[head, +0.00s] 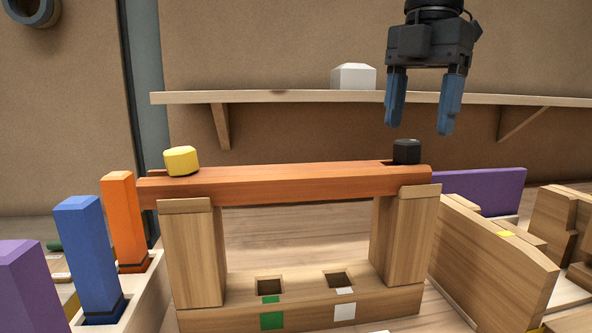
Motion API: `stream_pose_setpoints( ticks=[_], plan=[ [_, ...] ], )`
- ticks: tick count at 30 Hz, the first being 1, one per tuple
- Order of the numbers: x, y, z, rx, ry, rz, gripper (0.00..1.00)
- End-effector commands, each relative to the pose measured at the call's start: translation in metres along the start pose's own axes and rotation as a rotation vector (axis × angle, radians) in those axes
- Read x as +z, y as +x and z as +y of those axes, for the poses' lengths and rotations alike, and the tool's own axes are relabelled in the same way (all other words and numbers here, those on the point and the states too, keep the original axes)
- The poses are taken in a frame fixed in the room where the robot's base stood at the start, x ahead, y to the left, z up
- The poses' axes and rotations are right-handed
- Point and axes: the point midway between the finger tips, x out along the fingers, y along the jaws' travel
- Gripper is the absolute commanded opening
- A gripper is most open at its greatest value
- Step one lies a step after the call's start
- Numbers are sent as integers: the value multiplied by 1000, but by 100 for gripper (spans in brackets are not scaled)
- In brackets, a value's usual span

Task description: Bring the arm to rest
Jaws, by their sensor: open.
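My gripper (419,125) hangs at the upper right of the head view, pointing down. Its two blue fingers are apart and nothing is between them. It is above and slightly right of a black peg (406,152) at the right end of an orange-brown beam (290,182). The fingertips are clear of the black peg. The beam lies across two wooden posts, a left one (192,258) and a right one (403,240). A yellow peg (182,161) stands at the beam's left end.
A wall shelf (270,97) with a white block (353,76) runs behind my gripper. Orange (122,220), blue (88,255) and purple (28,285) blocks stand at left. A purple panel (480,190) and wooden panel (495,262) stand at right. The base has two square holes.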

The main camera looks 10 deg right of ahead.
Motion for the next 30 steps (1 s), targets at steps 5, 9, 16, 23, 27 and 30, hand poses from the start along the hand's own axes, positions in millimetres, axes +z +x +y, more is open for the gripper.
stream_pose_setpoints(
  ticks=[5,9,16,23,27,30],
  plan=[
    [-3,-2,-3,6,1,-55,69],
    [-7,24,-4,-10,-2,-59,69],
    [-12,59,-6,-26,-32,-65,69],
    [-14,58,-4,-34,-232,-62,69],
    [-14,58,-4,-39,-307,-61,69],
    [-14,58,-4,-41,-338,-61,69]
  ],
)
